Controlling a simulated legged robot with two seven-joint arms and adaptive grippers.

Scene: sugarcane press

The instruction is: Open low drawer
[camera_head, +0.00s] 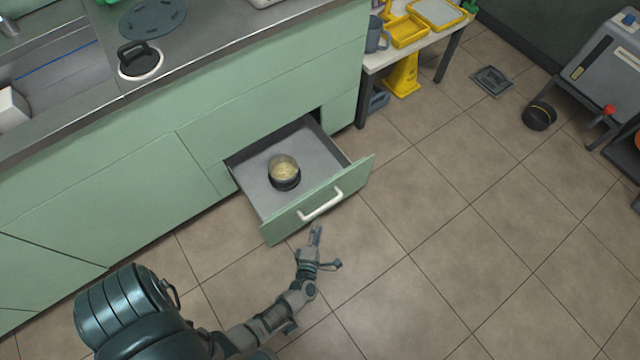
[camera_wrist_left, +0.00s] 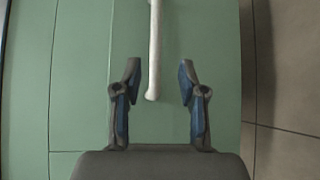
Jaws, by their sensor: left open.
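The low drawer (camera_head: 319,204) stands pulled out from the green cabinet in the head view. Its white handle (camera_head: 320,205) is on the front panel, and in the left wrist view the handle (camera_wrist_left: 154,55) runs upright. My left gripper (camera_head: 318,238) is just in front of the drawer front, near the handle. In the wrist view my left gripper (camera_wrist_left: 158,75) is open, and the lower end of the handle shows between its two fingers; I cannot tell if they touch. A small round pot (camera_head: 284,172) with pale contents sits in the drawer. My right gripper is not in view.
The counter (camera_head: 200,40) with a sink and a black-handled lid (camera_head: 140,60) is above the cabinet. A table (camera_head: 400,50) with yellow trays stands right of it. A grey machine (camera_head: 600,70) stands at the far right. The tiled floor (camera_head: 450,220) in front is clear.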

